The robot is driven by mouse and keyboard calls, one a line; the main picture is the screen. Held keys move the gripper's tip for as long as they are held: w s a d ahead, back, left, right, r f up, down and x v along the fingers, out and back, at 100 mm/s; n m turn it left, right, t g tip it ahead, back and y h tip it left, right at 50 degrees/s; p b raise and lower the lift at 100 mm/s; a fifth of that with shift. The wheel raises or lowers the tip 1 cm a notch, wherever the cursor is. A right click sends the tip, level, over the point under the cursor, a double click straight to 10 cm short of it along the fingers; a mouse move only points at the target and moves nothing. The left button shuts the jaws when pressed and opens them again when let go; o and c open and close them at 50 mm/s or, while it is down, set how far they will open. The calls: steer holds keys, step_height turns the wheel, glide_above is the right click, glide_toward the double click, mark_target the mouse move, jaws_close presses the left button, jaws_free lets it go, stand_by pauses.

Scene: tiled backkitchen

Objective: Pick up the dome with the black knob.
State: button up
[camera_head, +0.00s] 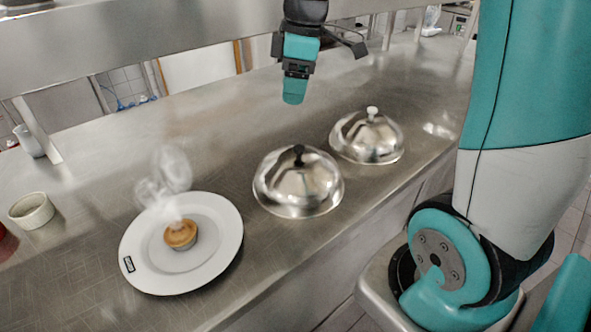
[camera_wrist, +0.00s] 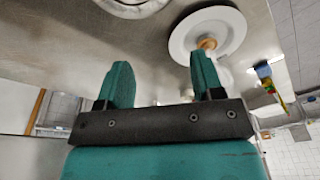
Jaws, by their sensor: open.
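The dome with the black knob (camera_head: 298,185) is a shiny silver cover standing on the steel counter, right of the white plate. A second silver dome with a white knob (camera_head: 366,139) stands behind it to the right, apart from it. My gripper (camera_head: 294,92) hangs above the counter, higher in the picture than both domes and touching neither. In the wrist view its two teal fingers (camera_wrist: 163,80) are apart with nothing between them. The rim of a silver dome (camera_wrist: 132,8) shows at that view's top edge; its knob is out of frame, so I cannot tell which dome it is.
A white plate (camera_head: 217,262) holds a small steaming pie (camera_head: 180,235) left of the black-knobbed dome. A small bowl (camera_head: 32,210) stands at the far left. A metal shelf (camera_head: 130,38) runs above the back of the counter. The counter behind the domes is clear.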

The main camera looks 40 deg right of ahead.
glide_toward(299, 147)
steer(key=shift+n, duration=0.5)
steer(key=f, duration=0.1)
steer(key=f+p, duration=0.1)
steer(key=f, duration=0.2)
steer(key=shift+w+a+f+p, duration=0.25)
steer(key=shift+a+p, duration=0.05)
steer(key=shift+p, duration=0.1)
steer(key=shift+w+a+f+p, duration=0.15)
steer(key=shift+f+p, duration=0.15)
steer(key=shift+f, duration=0.7)
steer(key=shift+s+a+f+p, duration=0.1)
steer(key=shift+f+p, duration=0.25)
steer(key=shift+f, duration=0.6)
steer(key=shift+w+a+f+p, duration=0.15)
steer(key=shift+f+p, duration=0.15)
steer(key=shift+f, duration=0.7)
steer(key=shift+s, duration=0.1)
steer(key=c, duration=1)
